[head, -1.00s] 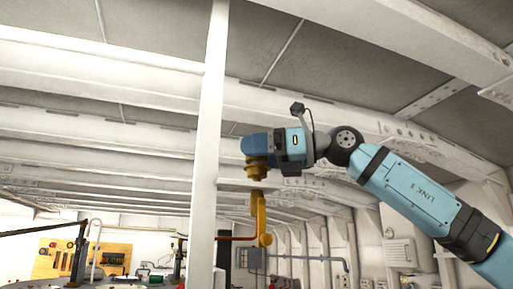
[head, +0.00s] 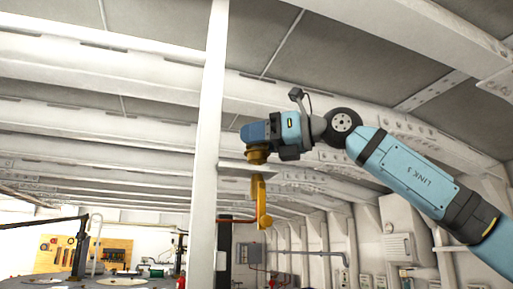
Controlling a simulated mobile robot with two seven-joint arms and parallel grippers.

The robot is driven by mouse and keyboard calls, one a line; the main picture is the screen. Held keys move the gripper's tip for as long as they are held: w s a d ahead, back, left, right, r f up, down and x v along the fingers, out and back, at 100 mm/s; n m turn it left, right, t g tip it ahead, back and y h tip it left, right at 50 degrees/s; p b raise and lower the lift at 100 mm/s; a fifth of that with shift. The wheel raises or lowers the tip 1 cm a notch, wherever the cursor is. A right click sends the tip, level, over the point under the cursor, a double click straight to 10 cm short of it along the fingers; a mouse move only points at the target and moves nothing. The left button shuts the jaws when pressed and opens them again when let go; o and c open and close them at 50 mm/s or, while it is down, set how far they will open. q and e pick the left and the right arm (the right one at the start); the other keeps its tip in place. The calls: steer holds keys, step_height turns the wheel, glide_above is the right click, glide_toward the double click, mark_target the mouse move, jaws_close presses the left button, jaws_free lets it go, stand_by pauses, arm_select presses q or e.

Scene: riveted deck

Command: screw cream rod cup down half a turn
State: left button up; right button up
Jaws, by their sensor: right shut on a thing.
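My right gripper (head: 257,157) points down at the end of my blue arm, just above a thin pale plate (head: 243,168) beside a white post. It is shut, with its fingertips small and partly hidden by the plate. The cream rod cup cannot be made out; the gripper and plate hide the place where the jaws close. Below the plate hangs a yellow rod-like part (head: 258,194) with a rounded lower end, roughly in line under the gripper. Whether it touches the gripper cannot be told. My left gripper is not in view.
The tall white post (head: 207,130) stands close left of the gripper. A thin red-brown pipe (head: 236,220) runs from the post area toward the yellow part. White beams (head: 110,145) cross overhead. A tool board (head: 90,255) and a grey round surface lie at lower left.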

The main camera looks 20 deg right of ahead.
steer(key=m+t+h+b, duration=0.2)
steer(key=b, duration=0.1)
steer(key=m+t+h+b, duration=0.2)
steer(key=b, duration=0.2)
steer(key=m+t+h+b, duration=0.1)
steer(key=m+h+b, duration=0.1)
steer(key=h+b, duration=0.1)
steer(key=shift+f+t+b, duration=0.35)
steer(key=shift+t+b, duration=0.05)
steer(key=shift+r+m+t+h+b, duration=0.1)
steer(key=shift+m+t+h+b, duration=0.25)
steer(key=shift+h, duration=0.35)
steer(key=shift+r+m+t+h+b, duration=0.2)
steer(key=shift+m+t+h+b, duration=0.15)
steer(key=shift+m+h+b, duration=1.15)
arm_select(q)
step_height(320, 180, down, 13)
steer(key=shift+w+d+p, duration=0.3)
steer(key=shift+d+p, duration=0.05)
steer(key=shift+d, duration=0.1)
arm_select(e)
steer(key=shift+h, duration=0.7)
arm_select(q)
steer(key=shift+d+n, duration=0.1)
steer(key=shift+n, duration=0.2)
arm_select(e)
steer(key=shift+d+r, duration=0.1)
steer(key=o, duration=0.9)
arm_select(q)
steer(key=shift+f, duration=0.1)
